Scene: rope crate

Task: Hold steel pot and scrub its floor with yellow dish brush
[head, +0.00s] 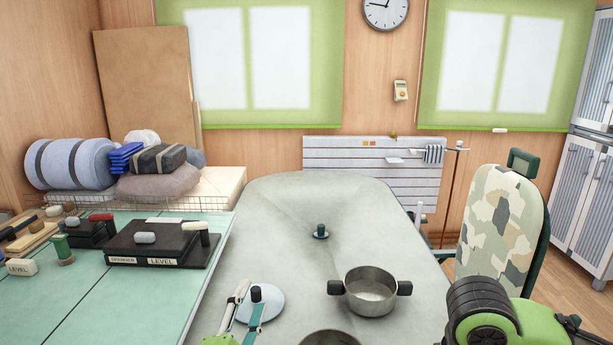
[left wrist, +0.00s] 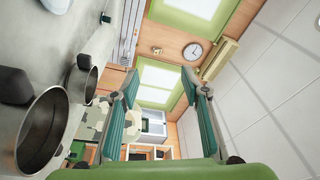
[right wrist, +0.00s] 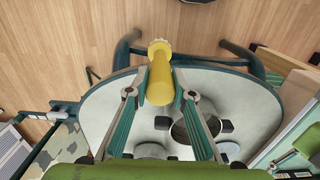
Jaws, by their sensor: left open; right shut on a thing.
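A steel pot (head: 370,299) with two dark handles stands upright on the grey table, right of centre. A second steel pot (head: 330,338) is cut off at the bottom edge of the head view. Two pots show in the left wrist view, a nearer one (left wrist: 42,140) and a farther one (left wrist: 82,84). My left gripper (head: 249,298) is open and empty, left of the pots; its spread fingers show in the left wrist view (left wrist: 160,112). My right gripper (right wrist: 160,92) is shut on the yellow dish brush (right wrist: 159,78). The brush is apart from the pots.
A small dark knob (head: 320,231) stands farther back on the grey table (head: 300,195). A green table (head: 130,280) with black boxes is left. A camouflage-patterned ironing board (head: 500,220) stands right.

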